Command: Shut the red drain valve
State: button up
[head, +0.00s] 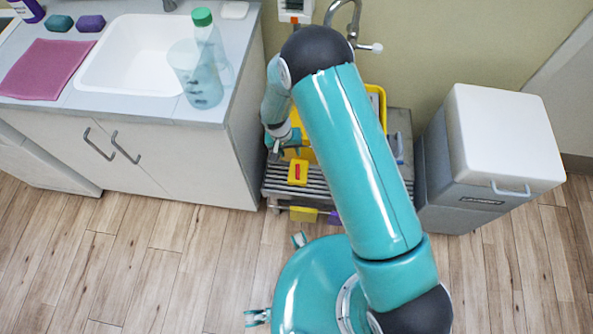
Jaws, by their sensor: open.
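A small red handle (297,170) sits on a yellow block (297,180) at the front of a low slatted stand; it looks like the red drain valve. It is small, so I cannot tell its exact setting. My gripper (275,152) is open, just left of and above the yellow block in the picture, pointing down and apart from the red handle. My arm covers the right part of the stand and much of the yellow container (375,100) behind.
A grey slatted stand (275,190) stands between the sink cabinet (190,165) and a grey bin with a white lid (505,130). A clear jug and green-capped bottle (203,65) stand at the counter's edge near my arm.

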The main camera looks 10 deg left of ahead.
aim_at(297, 172)
jog(key=f, duration=0.5)
jog(key=d+f, duration=0.1)
jog(key=f, duration=0.3)
jog(key=d+f, duration=0.1)
jog(key=f, duration=0.4)
jog(key=shift+d+f, duration=0.15)
jog(key=shift+f, duration=0.2)
grip_shut()
